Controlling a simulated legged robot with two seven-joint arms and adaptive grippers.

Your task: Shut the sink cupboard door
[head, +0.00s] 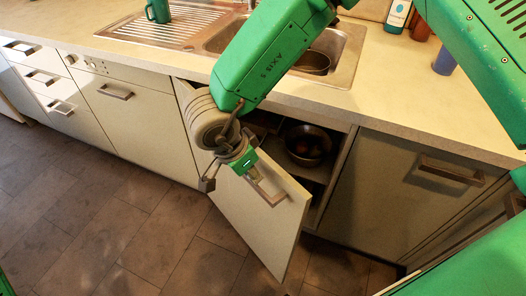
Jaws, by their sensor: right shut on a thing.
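The sink cupboard door (238,206) is pale and stands open under the sink, swung out from its left side toward me. Its metal bar handle (268,194) sits near the top of its front face. My right gripper (230,182) is at the door's upper part, shut on the handle at its upper left end. The wrist hides part of the door's top edge, and the exact finger contact is hard to see. The open cupboard (318,190) shows dark shelves to the right of the door. My left gripper is out of view.
The steel sink (345,62) and worktop (384,100) are above. A closed cupboard front (390,205) is to the right, drawers (42,78) at the left. Tiled floor before the door is clear.

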